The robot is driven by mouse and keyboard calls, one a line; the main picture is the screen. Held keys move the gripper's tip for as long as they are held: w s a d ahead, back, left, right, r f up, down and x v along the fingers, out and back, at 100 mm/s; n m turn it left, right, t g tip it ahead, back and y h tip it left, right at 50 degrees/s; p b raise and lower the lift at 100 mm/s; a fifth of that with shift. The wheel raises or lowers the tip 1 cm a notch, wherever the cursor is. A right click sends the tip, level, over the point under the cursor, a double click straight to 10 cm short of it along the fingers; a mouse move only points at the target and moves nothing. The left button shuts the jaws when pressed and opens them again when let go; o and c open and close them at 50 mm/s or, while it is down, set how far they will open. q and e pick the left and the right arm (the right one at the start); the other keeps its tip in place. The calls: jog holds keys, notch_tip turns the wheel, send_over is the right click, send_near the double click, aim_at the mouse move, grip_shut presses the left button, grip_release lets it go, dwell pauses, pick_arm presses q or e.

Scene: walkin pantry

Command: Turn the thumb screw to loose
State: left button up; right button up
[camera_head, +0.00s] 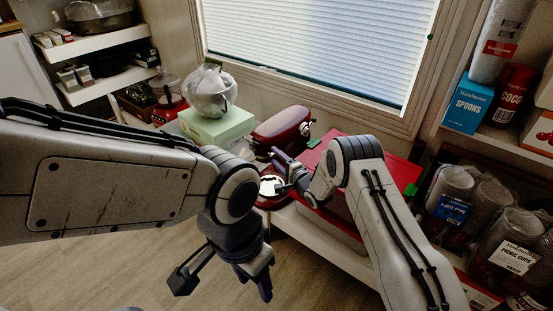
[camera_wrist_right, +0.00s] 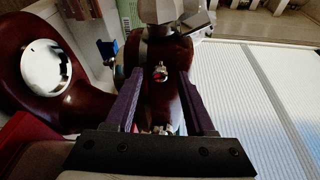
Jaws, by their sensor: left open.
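A dark red stand mixer (camera_head: 283,130) stands on the low shelf below the window, and its red body also fills the middle of the right wrist view (camera_wrist_right: 172,105). A small shiny thumb screw (camera_wrist_right: 160,73) sits on the mixer's neck; I cannot make it out in the head view. My right gripper (camera_wrist_right: 160,76) is open, its two purple fingers on either side of the screw's line, apparently not touching it. In the head view the right gripper (camera_head: 278,172) is beside the mixer, partly hidden. My left gripper (camera_head: 222,286) is open and empty, low over the floor.
A pale green box (camera_head: 217,126) with a wrapped round item (camera_head: 210,92) stands left of the mixer. A red box (camera_head: 398,172) is close on the right. Cups (camera_head: 452,190) and packages crowd the right shelves. The wooden floor (camera_head: 110,275) is clear.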

jog(key=shift+d, duration=0.1)
jog(key=p+v, duration=0.2)
jog(key=v, duration=0.8)
jog(key=shift+p, duration=0.4)
jog(key=shift+s, duration=0.1)
